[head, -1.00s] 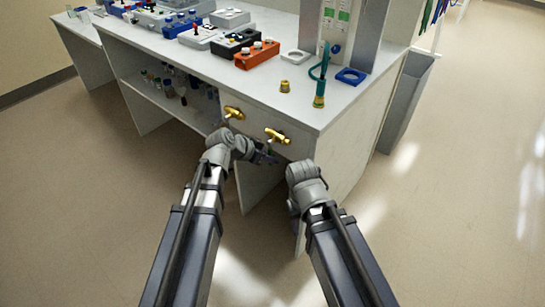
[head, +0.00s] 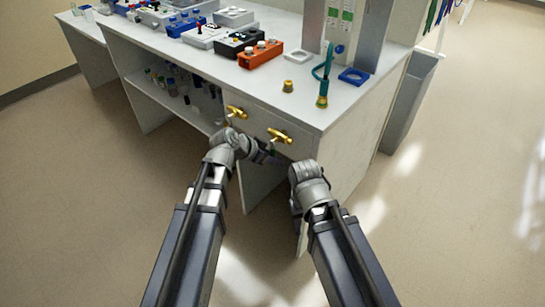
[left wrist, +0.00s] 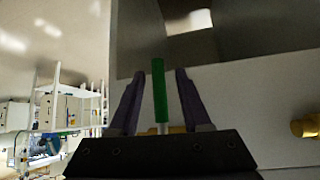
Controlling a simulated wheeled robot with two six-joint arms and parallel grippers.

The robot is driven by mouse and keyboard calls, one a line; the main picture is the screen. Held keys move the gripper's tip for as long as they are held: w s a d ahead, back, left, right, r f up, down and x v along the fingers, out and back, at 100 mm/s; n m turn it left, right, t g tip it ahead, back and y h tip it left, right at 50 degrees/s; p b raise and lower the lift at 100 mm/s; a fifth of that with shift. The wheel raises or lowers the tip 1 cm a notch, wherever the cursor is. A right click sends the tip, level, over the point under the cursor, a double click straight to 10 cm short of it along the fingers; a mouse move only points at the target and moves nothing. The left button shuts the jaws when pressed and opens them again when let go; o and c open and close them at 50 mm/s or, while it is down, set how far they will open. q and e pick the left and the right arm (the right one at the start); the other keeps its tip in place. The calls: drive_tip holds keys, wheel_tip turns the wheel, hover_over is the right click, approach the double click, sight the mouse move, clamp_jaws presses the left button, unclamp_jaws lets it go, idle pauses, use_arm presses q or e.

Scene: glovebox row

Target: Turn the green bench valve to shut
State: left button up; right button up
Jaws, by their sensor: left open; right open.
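The green bench valve is a green lever on a brass body (head: 280,136), the right one of two brass fittings on the bench's front panel. In the left wrist view the green lever (left wrist: 159,92) stands upright between my two dark fingers, with a gap on each side. My left gripper (head: 267,156) is open around the lever, just below the brass body in the head view, where my wrist hides part of it. My right gripper (head: 295,207) is below and to the right, beside the bench's end; its fingers are mostly hidden behind my wrist.
A second brass valve (head: 236,112) sits left on the same panel. The bench top (head: 330,108) carries an orange box (head: 261,54), a teal hose (head: 322,88) and a blue ring (head: 353,76). A grey bin (head: 408,100) stands beyond the end. Floor at right is clear.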

use_arm(q)
drive_tip(key=p+v, duration=0.5)
drive_tip(key=v, duration=0.2)
drive_tip(key=shift+s+a+r, duration=0.2)
drive_tip(key=shift+a+r, duration=0.05)
idle(0.7)
